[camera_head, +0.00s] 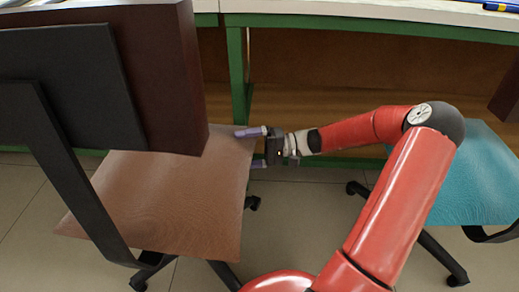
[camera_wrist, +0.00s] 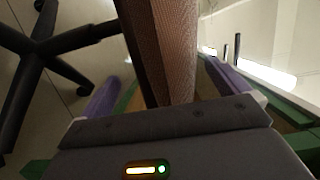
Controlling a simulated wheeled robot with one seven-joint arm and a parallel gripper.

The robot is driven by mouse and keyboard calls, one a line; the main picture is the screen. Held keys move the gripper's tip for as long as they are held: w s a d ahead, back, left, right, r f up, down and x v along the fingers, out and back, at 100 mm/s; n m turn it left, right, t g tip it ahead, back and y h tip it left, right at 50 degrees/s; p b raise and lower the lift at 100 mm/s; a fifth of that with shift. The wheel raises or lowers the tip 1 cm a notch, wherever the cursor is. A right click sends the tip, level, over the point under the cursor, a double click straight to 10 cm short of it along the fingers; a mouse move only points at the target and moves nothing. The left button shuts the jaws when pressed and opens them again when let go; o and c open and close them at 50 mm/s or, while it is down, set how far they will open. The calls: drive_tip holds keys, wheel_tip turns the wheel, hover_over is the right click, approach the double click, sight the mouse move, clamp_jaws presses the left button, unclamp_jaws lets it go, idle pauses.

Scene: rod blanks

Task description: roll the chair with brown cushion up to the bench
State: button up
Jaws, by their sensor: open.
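The chair with the brown cushion (camera_head: 165,200) stands at the left in the head view, its dark backrest (camera_head: 150,75) nearest me and its black base partly hidden under the seat. The bench (camera_head: 340,10) runs along the back, with a pale top and green legs. My gripper (camera_head: 248,148) is open at the cushion's right edge. In the wrist view the brown cushion (camera_wrist: 176,45) stands edge-on between the two purple fingers of my gripper (camera_wrist: 160,88). I cannot tell whether either finger touches it.
A chair with a teal cushion (camera_head: 475,180) stands at the right, partly behind my arm. A green bench leg (camera_head: 238,75) rises just behind my gripper. A brown panel (camera_head: 350,75) closes the bench's back. Tiled floor shows between the chairs.

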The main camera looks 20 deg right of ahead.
drive_tip(key=shift+w+a, duration=0.1)
drive_tip(key=shift+a, duration=0.45)
